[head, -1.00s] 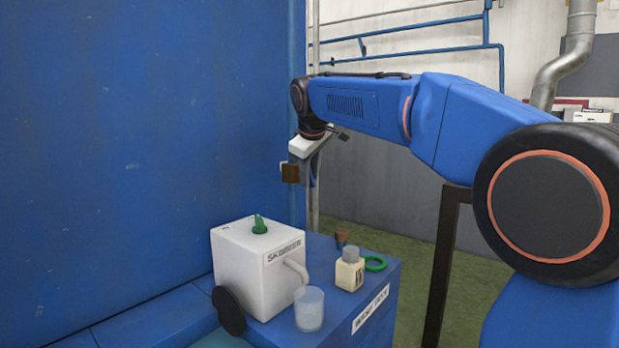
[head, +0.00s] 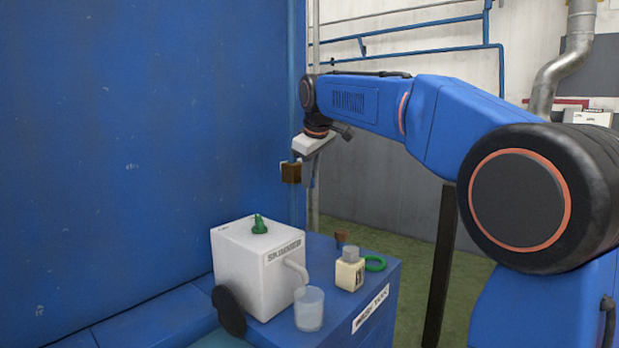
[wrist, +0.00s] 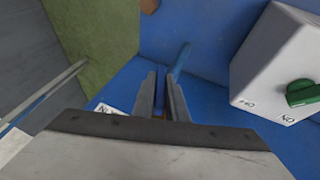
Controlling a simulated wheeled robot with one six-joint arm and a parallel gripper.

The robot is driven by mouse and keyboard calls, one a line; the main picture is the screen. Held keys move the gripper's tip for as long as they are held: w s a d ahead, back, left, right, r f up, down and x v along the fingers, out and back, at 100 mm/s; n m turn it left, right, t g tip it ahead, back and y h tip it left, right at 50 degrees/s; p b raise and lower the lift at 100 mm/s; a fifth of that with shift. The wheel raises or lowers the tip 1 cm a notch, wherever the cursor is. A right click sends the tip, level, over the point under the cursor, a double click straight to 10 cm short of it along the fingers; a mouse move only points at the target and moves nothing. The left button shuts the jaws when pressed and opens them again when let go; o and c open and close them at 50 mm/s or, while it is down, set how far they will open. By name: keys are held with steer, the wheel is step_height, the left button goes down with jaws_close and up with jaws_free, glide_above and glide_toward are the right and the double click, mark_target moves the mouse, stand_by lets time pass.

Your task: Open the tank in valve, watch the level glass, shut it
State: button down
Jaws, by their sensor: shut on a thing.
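A small brass-brown fitting (head: 291,172), seemingly a valve body, sits at the blue vertical pipe beside the tall blue wall. My gripper (head: 308,172) is right beside it, pointing down. The lever's gripped part is mostly hidden between the fingers. I cannot make out a level glass in either view.
Below stands a blue cabinet (head: 385,290) with a white box (head: 245,275) bearing a green knob (head: 259,224). A clear cup (head: 309,309), a small bottle (head: 350,270) and a green ring (head: 375,263) are on it.

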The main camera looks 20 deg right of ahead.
steer(key=shift+m+g+y, duration=0.4)
steer(key=shift+g+y, duration=0.8)
steer(key=shift+y, duration=0.3)
steer(key=c, duration=1.8)
jaws_free()
steer(key=shift+r, duration=0.1)
steer(key=v, duration=1.7)
steer(key=shift+s, duration=0.2)
